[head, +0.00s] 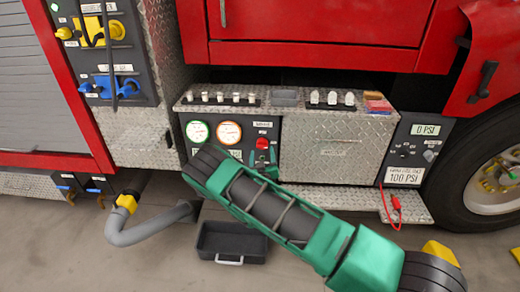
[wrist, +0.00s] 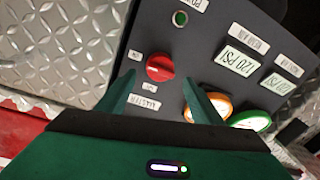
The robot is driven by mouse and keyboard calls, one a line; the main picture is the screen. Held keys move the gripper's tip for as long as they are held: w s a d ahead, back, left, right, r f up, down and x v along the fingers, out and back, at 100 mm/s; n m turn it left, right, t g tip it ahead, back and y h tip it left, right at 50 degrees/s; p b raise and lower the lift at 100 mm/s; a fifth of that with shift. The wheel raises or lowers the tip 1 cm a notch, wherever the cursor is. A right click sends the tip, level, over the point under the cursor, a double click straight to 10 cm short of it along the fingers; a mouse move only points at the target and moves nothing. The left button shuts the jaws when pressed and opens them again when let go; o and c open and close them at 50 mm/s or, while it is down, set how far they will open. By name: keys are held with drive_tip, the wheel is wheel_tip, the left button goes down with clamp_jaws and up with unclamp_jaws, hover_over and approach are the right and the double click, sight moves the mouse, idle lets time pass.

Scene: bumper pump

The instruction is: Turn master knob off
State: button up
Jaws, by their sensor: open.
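The round red master knob (wrist: 160,67) sits on a dark control panel (wrist: 165,25). An upside-down label, apparently reading MASTER, is beside it in the wrist view. The knob also shows in the head view (head: 262,143), just above my gripper. My gripper (wrist: 159,78) is open and empty. In the wrist view its two green fingers point at the panel, with the knob between the fingertips in the picture. I cannot tell whether the fingers reach around the knob or stop short of it. The panel's lower part is hidden by my arm in the head view.
Two gauges, one green-rimmed (head: 197,131) and one orange-rimmed (head: 229,133), sit left of the knob. A diamond-plate box (head: 335,150) stands to the right. A dark tray (head: 231,243) and a grey hose (head: 150,235) are on the floor below.

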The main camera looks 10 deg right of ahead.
sight(262, 147)
drive_tip(key=shift+x, duration=3)
